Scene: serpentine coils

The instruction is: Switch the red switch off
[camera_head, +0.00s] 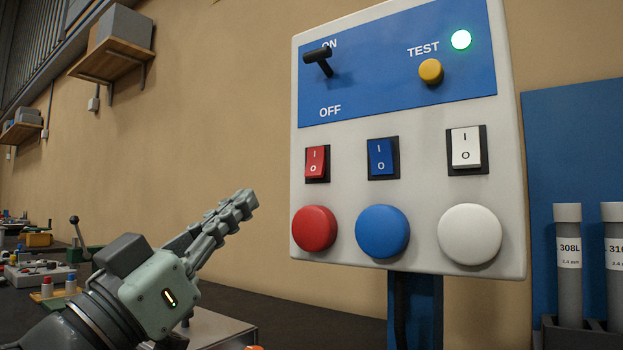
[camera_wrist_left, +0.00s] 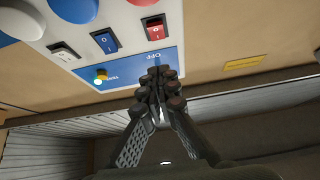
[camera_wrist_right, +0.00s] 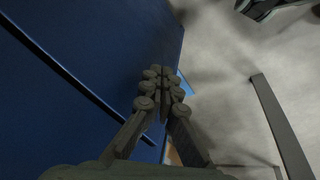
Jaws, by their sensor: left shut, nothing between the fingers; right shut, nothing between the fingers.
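The red switch (camera_head: 317,164) is a rocker marked I and O in a black frame on the grey panel box (camera_head: 400,300), above the red round button (camera_head: 314,229). It also shows in the left wrist view (camera_wrist_left: 155,30). My left gripper (camera_head: 248,199) is shut and empty. In the head view it is left of the panel and lower than the red switch, pointing up and right, apart from it. My right gripper (camera_wrist_right: 160,75) is shut and empty beside a blue surface; it is not in the head view.
Blue (camera_head: 382,159) and white (camera_head: 466,148) rockers sit right of the red one, with blue (camera_head: 383,231) and white (camera_head: 470,234) buttons below. Above are a black ON/OFF lever (camera_head: 319,60), a yellow TEST button (camera_head: 431,71) and a lit green lamp (camera_head: 461,40). Labelled tubes (camera_head: 568,265) stand right.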

